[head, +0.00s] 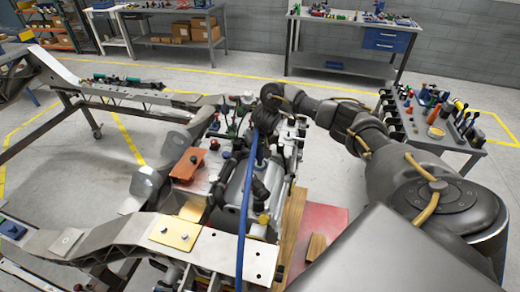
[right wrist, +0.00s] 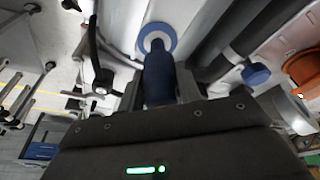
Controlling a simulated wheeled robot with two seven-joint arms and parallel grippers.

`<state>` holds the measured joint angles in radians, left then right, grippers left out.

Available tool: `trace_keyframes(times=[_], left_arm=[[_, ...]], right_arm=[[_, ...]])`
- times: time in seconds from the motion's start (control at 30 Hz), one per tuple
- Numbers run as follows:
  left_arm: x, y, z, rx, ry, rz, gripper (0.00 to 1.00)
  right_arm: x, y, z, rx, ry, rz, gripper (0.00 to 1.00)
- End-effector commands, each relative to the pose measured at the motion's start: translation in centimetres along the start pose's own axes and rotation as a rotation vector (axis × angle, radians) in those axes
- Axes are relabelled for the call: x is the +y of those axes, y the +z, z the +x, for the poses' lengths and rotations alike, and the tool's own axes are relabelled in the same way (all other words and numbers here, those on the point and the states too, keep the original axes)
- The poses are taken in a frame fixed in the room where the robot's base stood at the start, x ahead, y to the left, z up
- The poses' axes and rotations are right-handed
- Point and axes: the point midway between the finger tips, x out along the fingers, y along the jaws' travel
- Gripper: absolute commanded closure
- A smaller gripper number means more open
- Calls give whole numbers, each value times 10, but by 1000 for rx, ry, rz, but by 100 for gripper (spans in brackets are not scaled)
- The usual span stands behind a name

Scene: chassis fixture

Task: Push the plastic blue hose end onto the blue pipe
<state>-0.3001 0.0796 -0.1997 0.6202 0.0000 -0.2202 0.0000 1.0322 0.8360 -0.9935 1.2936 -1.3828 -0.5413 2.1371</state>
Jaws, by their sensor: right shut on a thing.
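The blue hose (head: 245,200) runs as a long strip from my right gripper down to the front edge in the head view. My right gripper (head: 264,122) is over the middle of the chassis fixture, its fingers mostly hidden by the wrist. In the right wrist view, the gripper (right wrist: 159,90) is shut on the dark blue hose end (right wrist: 158,78). The hose end points at a round blue collar with a pale centre (right wrist: 157,38), which appears to be the blue pipe. The hose tip overlaps the collar's lower edge in this view; I cannot tell whether they touch. My left gripper is not visible.
A metal chassis frame (head: 130,238) surrounds the crowded engine block (head: 232,190). A dark tube (right wrist: 220,55) and a blue cap (right wrist: 255,75) lie close right of the hose end. A tool cart (head: 450,138) stands at the right. Open floor lies behind.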

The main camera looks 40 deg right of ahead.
Motion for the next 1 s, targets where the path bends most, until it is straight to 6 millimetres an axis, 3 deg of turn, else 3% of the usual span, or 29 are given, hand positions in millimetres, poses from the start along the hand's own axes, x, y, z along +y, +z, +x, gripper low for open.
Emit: trace_keyframes(times=[0.57, 1.0], left_arm=[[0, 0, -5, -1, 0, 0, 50], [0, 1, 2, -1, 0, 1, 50]], right_arm=[[0, 0, 1, 1, -1, 0, 98], [0, 4, 16, 0, -1, 0, 98]])
